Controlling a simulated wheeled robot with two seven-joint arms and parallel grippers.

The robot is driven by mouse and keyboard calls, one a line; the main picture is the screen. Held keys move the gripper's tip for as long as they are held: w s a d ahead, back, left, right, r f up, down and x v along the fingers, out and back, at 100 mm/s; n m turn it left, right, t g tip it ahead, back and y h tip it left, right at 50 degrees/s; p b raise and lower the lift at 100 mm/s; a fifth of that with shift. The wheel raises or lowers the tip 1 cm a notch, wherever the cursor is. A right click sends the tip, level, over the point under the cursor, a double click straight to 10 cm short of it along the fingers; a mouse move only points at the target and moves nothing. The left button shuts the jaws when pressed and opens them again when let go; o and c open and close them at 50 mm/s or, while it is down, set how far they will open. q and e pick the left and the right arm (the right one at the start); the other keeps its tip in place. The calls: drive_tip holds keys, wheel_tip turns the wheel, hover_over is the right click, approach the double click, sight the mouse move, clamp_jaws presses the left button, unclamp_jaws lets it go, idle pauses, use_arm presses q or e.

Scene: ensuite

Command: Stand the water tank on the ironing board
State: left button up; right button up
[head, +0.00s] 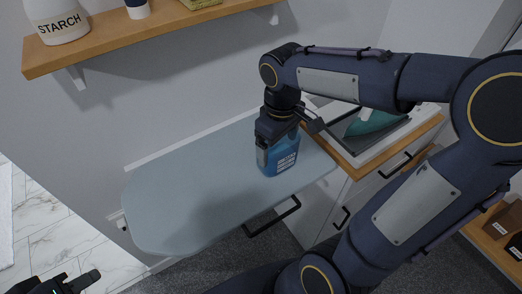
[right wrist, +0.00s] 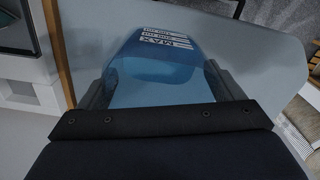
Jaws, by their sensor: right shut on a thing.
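The water tank (head: 279,158) is a translucent blue container with white level markings. It looks upright, at the right part of the pale blue-grey ironing board (head: 185,195). My right gripper (head: 277,130) is shut on its upper part from above. In the right wrist view the tank (right wrist: 165,70) sits between the two fingers (right wrist: 165,95), with the board (right wrist: 265,60) behind it. I cannot tell whether the tank's base touches the board. My left gripper (head: 72,284) is at the bottom left corner, low and away from the board, with its fingers apart.
A green iron (head: 372,122) rests on a dark tray on the cabinet to the right of the board. A wooden shelf (head: 130,35) with a starch jar (head: 57,20) is on the wall above. The left part of the board is bare.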

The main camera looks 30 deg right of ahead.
drive_tip(key=shift+w+a+f+p, duration=0.1)
drive_tip(key=shift+w+f, duration=0.8)
drive_tip(key=shift+f, duration=0.6)
drive_tip(key=shift+w+a+f+p, duration=0.1)
drive_tip(key=shift+w+f, duration=0.75)
drive_tip(key=shift+f, duration=0.7)
drive_tip(key=shift+w+f+p, duration=0.1)
drive_tip(key=shift+w+f, duration=0.8)
drive_tip(key=shift+f, duration=0.6)
drive_tip(key=shift+f, duration=0.1)
drive_tip(key=shift+f, duration=0.15)
drive_tip(key=o, duration=0.9)
